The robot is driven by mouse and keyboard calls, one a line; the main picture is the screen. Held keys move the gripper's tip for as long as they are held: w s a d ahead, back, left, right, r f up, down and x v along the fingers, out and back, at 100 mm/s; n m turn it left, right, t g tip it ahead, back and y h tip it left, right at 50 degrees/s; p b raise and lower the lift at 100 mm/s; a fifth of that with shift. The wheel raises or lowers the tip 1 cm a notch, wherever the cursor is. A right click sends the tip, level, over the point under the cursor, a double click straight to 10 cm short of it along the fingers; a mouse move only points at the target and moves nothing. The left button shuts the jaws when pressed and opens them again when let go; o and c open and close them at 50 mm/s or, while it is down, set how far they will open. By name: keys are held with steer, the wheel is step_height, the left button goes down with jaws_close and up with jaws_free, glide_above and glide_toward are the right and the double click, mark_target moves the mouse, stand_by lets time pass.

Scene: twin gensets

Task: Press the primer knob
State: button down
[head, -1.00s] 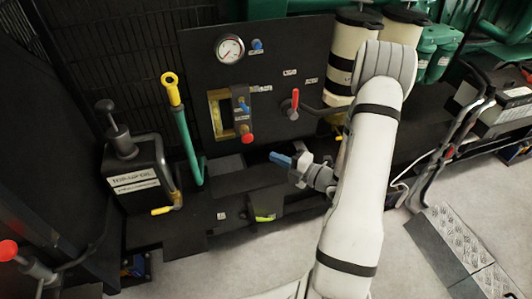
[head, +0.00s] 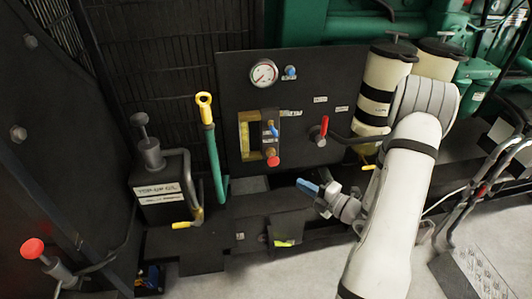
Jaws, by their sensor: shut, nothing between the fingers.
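No label that I can read says primer, so I cannot tell for certain which knob it is. A small blue knob (head: 291,71) sits beside the round gauge (head: 264,73) on the black panel (head: 345,85). A red knob (head: 272,157) sits lower on the panel, below a small blue lever (head: 272,129). Black T-shaped knobs top the two cream canisters, one of them a near knob (head: 397,37). My gripper (head: 308,187), with blue fingers, is shut and empty. It appears below and right of the red knob, apart from it, pointing left.
A red-handled lever (head: 323,127) stands out from the panel. A yellow-ringed green handle (head: 208,140) and a black oil can with a pump (head: 158,192) stand left. Another red knob (head: 32,249) is at lower left. Pale floor (head: 300,275) shows in front.

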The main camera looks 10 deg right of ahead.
stand_by(0.3)
steer(key=s+a+r+n+g+y, duration=0.1)
steer(key=s+a+r+n+g, duration=0.5)
steer(key=n, duration=0.5)
steer(key=s+a+r+n+g+y, duration=0.1)
steer(key=s+a+r+n+g, duration=0.2)
steer(key=s+a+n+g, duration=0.65)
steer(key=s+d+r+n+t+h, duration=0.2)
steer(key=n+h, duration=0.4)
steer(key=n, duration=0.7)
steer(key=s+d+r+n+t+h, duration=0.2)
steer(key=d+r+n+h, duration=0.3)
steer(key=n, duration=0.8)
steer(key=shift+d+r+h, duration=0.3)
steer(key=shift+d+h, duration=0.15)
steer(key=shift+h, duration=0.45)
